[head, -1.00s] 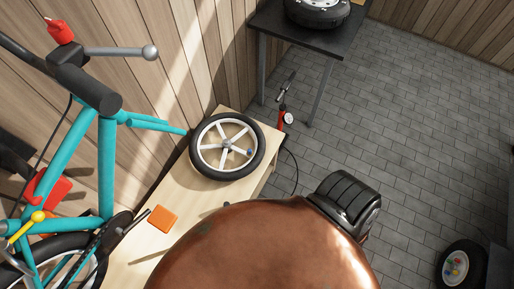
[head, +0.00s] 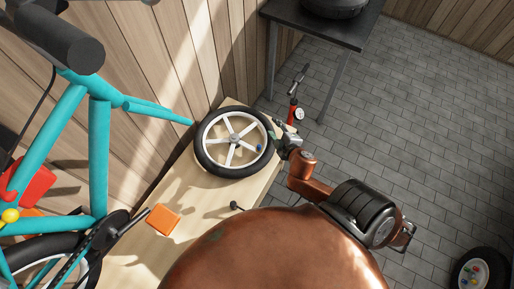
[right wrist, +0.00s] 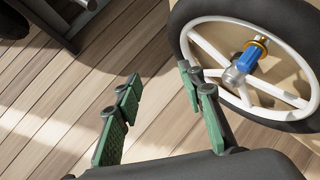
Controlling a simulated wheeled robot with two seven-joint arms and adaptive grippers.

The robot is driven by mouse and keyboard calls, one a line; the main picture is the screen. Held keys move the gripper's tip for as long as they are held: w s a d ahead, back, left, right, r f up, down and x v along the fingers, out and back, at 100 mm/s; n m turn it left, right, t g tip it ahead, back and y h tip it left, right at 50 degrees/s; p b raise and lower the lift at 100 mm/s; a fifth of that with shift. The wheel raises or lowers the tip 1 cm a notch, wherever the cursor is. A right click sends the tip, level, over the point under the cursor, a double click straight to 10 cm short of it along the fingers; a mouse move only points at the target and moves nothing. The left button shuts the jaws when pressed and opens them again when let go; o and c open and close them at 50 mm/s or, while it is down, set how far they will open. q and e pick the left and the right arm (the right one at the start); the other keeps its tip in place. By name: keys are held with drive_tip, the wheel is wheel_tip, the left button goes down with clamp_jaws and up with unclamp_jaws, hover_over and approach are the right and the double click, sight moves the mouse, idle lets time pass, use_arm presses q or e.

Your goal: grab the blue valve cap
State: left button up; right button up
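The blue valve cap (head: 260,148) is a small blue piece at the right inner rim of the spoked wheel (head: 201,158) lying on the bench. In the right wrist view the blue valve cap (right wrist: 246,57) stands out against the white rim, with a yellow-orange band at its far end. My right gripper (head: 281,132) is at the wheel's right edge, apart from the cap. In the right wrist view its green-padded fingers (right wrist: 159,72) are spread with nothing between them; the cap is to their right. My left gripper is not in view.
The bench (head: 190,188) holds an orange block (head: 163,220) and a small dark piece (head: 236,206). A teal bicycle frame (head: 99,150) fills the left. A dark table (head: 325,40) is at the back. Floor at right is mostly clear.

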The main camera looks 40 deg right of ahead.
drive_tip(key=w+a+r+n+t+y, duration=0.3)
drive_tip(key=w+a+r+n+y, duration=0.1)
drive_tip(key=a+r+n, duration=0.25)
drive_tip(key=w+a+r+n+t+y, duration=0.2)
drive_tip(key=w+a+r+n+y, duration=0.25)
drive_tip(key=r+n, duration=0.3)
drive_tip(key=s+a+f+n+g+y, duration=0.2)
drive_tip(key=a+n+g+y, duration=0.15)
drive_tip(key=a+n, duration=0.4)
drive_tip(key=n+g+h, duration=0.5)
drive_tip(key=n+g, duration=0.4)
drive_tip(key=n, duration=0.3)
approach(259, 146)
drive_tip(key=b+x, duration=0.3)
drive_tip(key=x, duration=0.3)
drive_tip(key=shift+s+d, duration=0.1)
drive_tip(key=shift+s, duration=0.05)
drive_tip(key=shift+b+x, duration=0.4)
drive_tip(key=shift+x, duration=0.6)
drive_tip(key=shift+w+f, duration=0.25)
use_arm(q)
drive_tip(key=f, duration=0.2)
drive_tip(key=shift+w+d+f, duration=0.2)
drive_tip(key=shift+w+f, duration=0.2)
